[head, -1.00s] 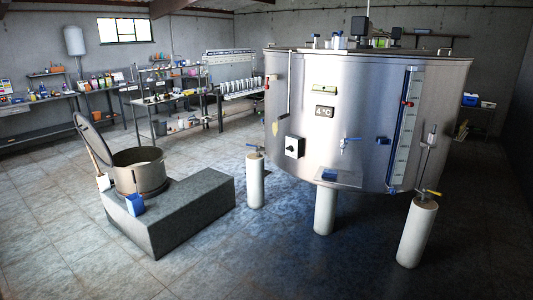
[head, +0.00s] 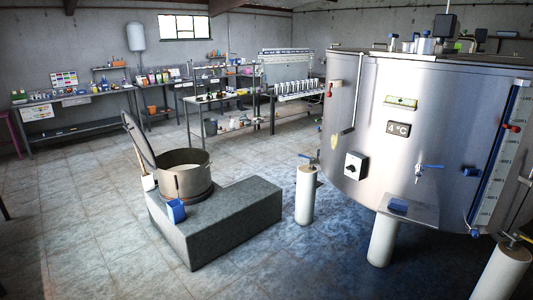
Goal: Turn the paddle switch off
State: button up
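A small white box with a black rotary knob (head: 354,165) is fixed low on the left side of the steel tank (head: 375,110). It looks like the paddle switch. The knob's exact position and any marks around it are too small to read. My gripper and arm are not in view.
Floor at left is clear.

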aim_at(351, 168)
jog(key=u, duration=0.3)
jog(key=i, duration=0.9)
jog(key=u, duration=0.3)
jog(key=i, duration=2.1)
jog(key=z, duration=0.05)
